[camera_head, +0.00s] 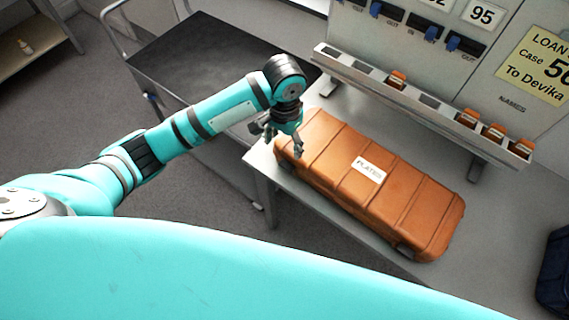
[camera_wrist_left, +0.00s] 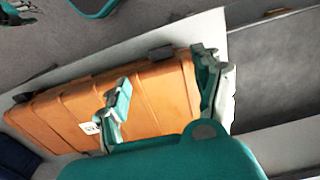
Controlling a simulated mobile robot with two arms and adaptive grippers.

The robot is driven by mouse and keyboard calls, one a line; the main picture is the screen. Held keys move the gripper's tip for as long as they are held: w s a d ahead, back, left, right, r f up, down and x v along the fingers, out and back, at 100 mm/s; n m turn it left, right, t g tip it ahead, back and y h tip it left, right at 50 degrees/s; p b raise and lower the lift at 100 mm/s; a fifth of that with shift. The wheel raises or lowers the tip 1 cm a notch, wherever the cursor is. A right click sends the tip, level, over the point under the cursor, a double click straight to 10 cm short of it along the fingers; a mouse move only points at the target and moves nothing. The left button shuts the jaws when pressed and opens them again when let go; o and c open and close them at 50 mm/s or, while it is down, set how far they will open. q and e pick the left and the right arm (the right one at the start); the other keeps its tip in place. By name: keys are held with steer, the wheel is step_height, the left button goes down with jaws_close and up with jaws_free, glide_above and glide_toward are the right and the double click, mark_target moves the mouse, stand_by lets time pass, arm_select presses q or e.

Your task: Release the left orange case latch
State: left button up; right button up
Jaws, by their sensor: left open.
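The orange case (camera_head: 330,172) lies closed on a grey bench, with a white PLATES label on top. Its left dark latch (camera_head: 284,165) is on the near long side, partly below my left gripper (camera_head: 284,143). In the left wrist view the left latch (camera_wrist_left: 162,53) stands at the case's edge, beyond the spread fingers of my left gripper (camera_wrist_left: 165,90). The gripper is open and empty over the case's left end. Whether a finger touches the case cannot be told. A right latch (camera_head: 405,252) shows too. Part of what looks like my right gripper (camera_wrist_left: 18,12) shows at the wrist view's corner.
A slotted rack (camera_head: 420,98) with several orange-and-white pieces stands behind the case. A dark-topped cart (camera_head: 205,62) is behind my left arm. A dark blue object (camera_head: 554,275) lies at far right. Bare bench (camera_head: 335,215) shows in front of the case.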

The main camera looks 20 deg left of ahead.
mark_target(284, 167)
arm_select(q)
step_height(284, 167, down, 12)
steer(key=shift+f+p, duration=0.25)
steer(key=shift+p, duration=0.45)
steer(key=c, duration=1.2)
